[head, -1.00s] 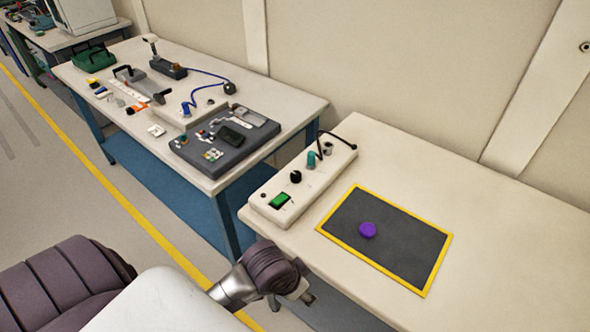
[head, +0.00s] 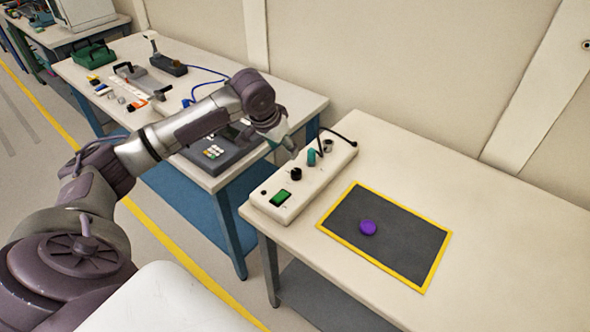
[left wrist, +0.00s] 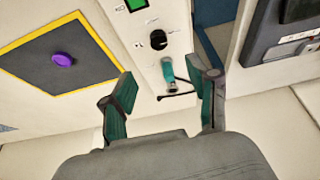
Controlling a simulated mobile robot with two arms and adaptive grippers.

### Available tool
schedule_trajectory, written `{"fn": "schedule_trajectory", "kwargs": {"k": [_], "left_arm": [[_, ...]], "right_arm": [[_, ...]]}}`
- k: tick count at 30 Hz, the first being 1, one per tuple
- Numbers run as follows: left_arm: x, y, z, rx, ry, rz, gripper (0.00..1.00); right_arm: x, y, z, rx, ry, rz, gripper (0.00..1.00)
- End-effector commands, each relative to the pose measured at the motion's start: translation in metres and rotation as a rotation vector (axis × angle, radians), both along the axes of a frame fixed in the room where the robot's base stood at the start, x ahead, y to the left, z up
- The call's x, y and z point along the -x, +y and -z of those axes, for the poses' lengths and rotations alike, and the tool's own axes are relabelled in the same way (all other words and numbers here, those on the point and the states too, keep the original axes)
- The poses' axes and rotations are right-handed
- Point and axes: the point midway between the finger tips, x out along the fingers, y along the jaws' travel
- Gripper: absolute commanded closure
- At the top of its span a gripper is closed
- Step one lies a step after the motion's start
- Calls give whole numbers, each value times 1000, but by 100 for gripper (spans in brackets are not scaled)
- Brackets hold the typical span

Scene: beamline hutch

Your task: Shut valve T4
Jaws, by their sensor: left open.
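A white control panel (head: 266,206) stands on the near table, with a green switch (head: 281,198), a black knob (head: 296,174), a teal handle (head: 312,158) and a dark knob (head: 327,146) along it. Which one is valve T4 I cannot read. My left gripper (head: 289,146) is open and empty, above the panel's rear-left side. In the left wrist view, the teal handle (left wrist: 168,74) shows between the spread fingers (left wrist: 163,92), towards the right one, and the black knob (left wrist: 158,40) is beyond it. I see no contact. My right gripper is out of view.
A dark mat with a yellow border (head: 400,278) lies right of the panel, with a purple disc (head: 368,228) on it. A black cable (head: 342,136) arches over the panel's far end. The left table (head: 300,97) holds tools and a grey tray (head: 228,167). A wall stands behind.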

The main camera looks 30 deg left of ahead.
Motion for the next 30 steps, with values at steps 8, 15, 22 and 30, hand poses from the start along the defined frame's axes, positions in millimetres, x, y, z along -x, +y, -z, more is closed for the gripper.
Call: {"fn": "schedule_trajectory", "kwargs": {"k": [8, 15, 22, 30], "left_arm": [[-19, -4, 48, 2, 4, 2, 40], [-37, -5, 93, 0, 3, 2, 40], [-48, -6, 118, -1, 2, 4, 40], [-50, -5, 123, -2, 0, 5, 40]], "right_arm": [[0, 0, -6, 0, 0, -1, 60], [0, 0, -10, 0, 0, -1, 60], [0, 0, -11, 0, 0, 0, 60], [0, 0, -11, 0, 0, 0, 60]]}}
